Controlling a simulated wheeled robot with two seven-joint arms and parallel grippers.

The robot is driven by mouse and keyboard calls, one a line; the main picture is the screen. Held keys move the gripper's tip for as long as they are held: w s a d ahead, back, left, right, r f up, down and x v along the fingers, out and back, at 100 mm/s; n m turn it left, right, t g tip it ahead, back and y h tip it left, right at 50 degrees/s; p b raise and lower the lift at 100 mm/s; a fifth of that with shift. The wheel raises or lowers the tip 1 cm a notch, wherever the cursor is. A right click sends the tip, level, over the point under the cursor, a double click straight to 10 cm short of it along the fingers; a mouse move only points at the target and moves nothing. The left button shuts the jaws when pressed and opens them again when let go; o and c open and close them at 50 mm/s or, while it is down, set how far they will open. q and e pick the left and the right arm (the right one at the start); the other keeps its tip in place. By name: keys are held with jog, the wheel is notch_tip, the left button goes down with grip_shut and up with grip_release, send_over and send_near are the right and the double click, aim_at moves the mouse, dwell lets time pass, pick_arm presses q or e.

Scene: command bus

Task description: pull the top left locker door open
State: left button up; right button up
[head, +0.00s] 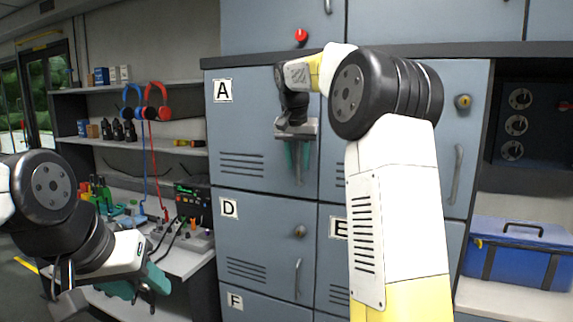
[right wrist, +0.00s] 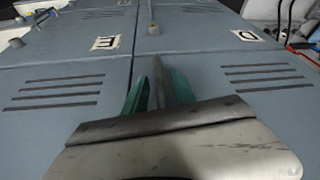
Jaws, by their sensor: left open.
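The top left locker door, labelled A (head: 235,130), is blue-grey with vent slots and looks flush with its neighbours. My left gripper (head: 142,285) is open and empty at lower left, away from the lockers.
Lockers D (head: 250,240), E and F lie below and beside door A. A bench (head: 185,262) with tools and a black device (head: 193,200) stands left of the lockers. A blue case (head: 520,250) sits at right. The floor shows only at the far left.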

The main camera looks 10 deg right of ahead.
jog(key=shift+w+d+f, duration=0.1)
jog(key=shift+w+f, duration=0.05)
jog(key=shift+f, duration=0.35)
grip_shut()
jog(key=shift+r, duration=0.1)
dwell(1.1)
